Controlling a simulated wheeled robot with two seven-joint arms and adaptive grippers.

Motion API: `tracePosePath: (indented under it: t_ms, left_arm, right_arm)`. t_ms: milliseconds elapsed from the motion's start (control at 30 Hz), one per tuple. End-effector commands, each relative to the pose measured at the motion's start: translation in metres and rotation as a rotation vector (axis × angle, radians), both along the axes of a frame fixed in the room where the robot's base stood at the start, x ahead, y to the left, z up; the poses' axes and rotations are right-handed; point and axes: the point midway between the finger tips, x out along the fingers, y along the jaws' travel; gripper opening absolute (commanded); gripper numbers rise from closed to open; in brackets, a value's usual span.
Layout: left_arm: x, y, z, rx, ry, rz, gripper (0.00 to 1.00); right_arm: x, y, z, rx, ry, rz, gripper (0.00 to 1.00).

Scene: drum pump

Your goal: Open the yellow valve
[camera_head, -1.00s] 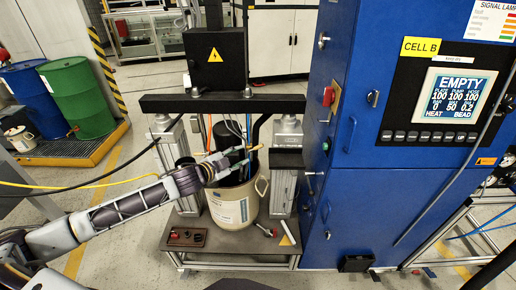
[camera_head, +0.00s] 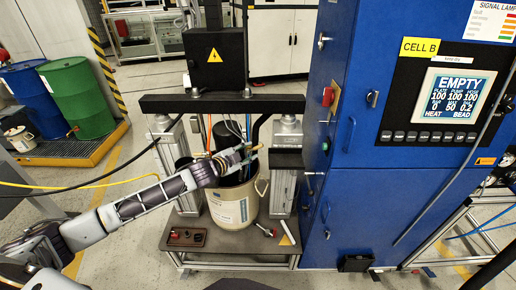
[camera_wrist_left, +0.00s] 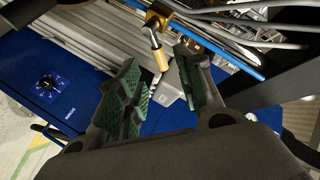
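The yellow valve shows in the left wrist view as a brass body (camera_wrist_left: 157,20) with a short lever ending in a yellow sleeve (camera_wrist_left: 161,59). In the head view, a small yellow piece (camera_head: 254,148) lies just beyond my left fingertips, above the beige drum (camera_head: 236,205). My left gripper (camera_head: 238,158) reaches in from the left over the drum's rim. In the left wrist view the left gripper (camera_wrist_left: 165,85) is open, with green-padded fingers apart. The lever's sleeve appears in the gap just ahead of the fingertips; contact cannot be told. My right gripper is not in view.
A black crossbar (camera_head: 222,104) and grey posts (camera_head: 283,180) frame the drum. Hoses and cables run close to the valve. A blue cabinet (camera_head: 375,215) stands right of the drum. A small tray (camera_head: 187,237) lies on the platform in front.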

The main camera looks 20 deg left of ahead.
Motion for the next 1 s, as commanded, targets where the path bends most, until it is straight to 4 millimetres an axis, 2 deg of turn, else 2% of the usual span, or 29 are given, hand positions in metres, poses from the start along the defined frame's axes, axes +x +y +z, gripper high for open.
tracePosePath:
  t_ms: [1000]
  left_arm:
    - [0.068,-0.024,-0.02,-0.001,0.0,0.0,0.36]
  right_arm:
    - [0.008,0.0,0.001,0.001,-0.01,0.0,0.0]
